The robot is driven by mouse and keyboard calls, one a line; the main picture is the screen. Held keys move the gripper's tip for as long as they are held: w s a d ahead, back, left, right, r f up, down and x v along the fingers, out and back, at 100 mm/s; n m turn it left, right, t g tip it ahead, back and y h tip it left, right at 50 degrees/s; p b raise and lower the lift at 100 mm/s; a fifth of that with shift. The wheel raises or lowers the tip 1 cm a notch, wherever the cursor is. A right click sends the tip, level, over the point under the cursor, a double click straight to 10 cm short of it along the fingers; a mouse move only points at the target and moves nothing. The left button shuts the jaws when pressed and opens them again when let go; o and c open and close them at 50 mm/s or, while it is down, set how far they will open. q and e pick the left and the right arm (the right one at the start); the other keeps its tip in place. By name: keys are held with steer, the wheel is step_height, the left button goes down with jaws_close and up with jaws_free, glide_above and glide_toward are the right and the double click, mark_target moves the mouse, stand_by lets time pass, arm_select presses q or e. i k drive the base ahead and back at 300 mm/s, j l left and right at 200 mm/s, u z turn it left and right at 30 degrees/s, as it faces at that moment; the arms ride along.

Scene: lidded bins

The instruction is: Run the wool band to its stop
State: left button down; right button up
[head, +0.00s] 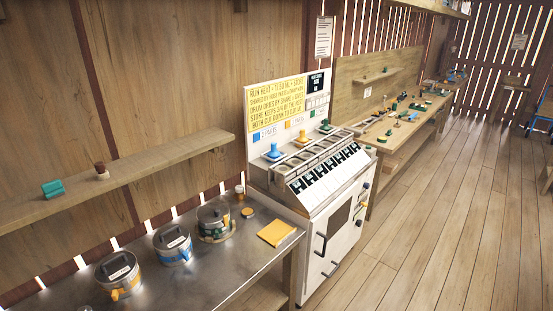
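A white cabinet machine (313,240) stands in the middle of the head view, with a row of open slots (312,155) on top. Its sloped front panel (324,167) carries several black and white labels, too small to read. A blue piece (274,151), a yellow piece (302,139) and a green piece (326,126) stand along the back of the top. Small coloured knobs (363,186) and dark handles (321,244) are on its front. I cannot tell which part is the wool band. Neither of my grippers is in view.
A metal counter (235,265) on the left holds three lidded pots (118,275), an orange cloth (276,233) and a small jar (240,191). A wooden shelf (130,180) runs above it. A workbench (400,135) with small items stands beyond. The plank floor (450,220) at right is clear.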

mark_target(184, 255)
steer(key=u, duration=1)
